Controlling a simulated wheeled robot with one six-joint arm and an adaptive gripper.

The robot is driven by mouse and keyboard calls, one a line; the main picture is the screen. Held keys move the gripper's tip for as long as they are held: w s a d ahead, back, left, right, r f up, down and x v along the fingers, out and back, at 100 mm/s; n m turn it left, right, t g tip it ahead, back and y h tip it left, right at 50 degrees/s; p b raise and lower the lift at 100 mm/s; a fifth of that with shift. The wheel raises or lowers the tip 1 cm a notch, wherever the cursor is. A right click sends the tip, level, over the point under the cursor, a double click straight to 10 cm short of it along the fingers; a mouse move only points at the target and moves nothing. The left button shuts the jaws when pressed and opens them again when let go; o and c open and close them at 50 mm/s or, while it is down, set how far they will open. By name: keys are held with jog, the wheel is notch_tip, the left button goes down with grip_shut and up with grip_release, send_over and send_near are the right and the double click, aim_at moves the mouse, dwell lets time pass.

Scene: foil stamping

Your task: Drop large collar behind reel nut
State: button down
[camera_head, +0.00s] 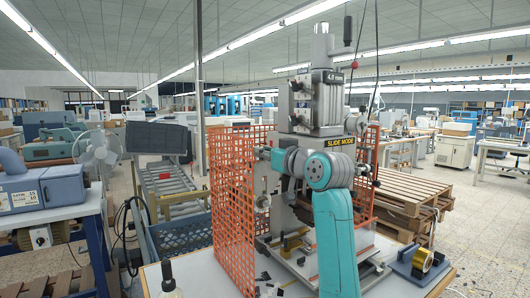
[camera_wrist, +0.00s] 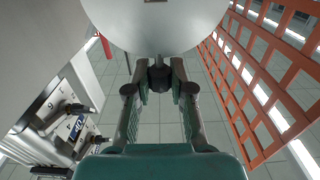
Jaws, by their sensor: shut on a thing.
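In the wrist view, my gripper (camera_wrist: 160,70) points away from the camera with its two fingers closed in on a small dark round piece (camera_wrist: 160,79). Its size and shape fit a collar, but I cannot make out its details. A large smooth pale grey round surface (camera_wrist: 155,22) lies just beyond the fingertips and fills the top. The reel nut cannot be made out in either view. In the head view my teal arm reaches into the stamping machine (camera_head: 318,92) and hides most of the work area. My gripper and what it holds are not clear there.
An orange mesh guard (camera_head: 232,190) stands left of the machine; orange mesh (camera_wrist: 262,75) is close on the right in the wrist view. Metal machine parts with dark knobs (camera_wrist: 77,108) are at the left. A gold foil roll (camera_head: 422,260) is on the table's right.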

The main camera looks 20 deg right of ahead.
jog(key=shift+f, duration=3.35)
jog(key=c, duration=0.9)
grip_release()
jog(key=shift+c, duration=0.2)
jog(key=shift+f, duration=0.1)
jog(key=v, duration=1.2)
jog(key=shift+s, duration=0.1)
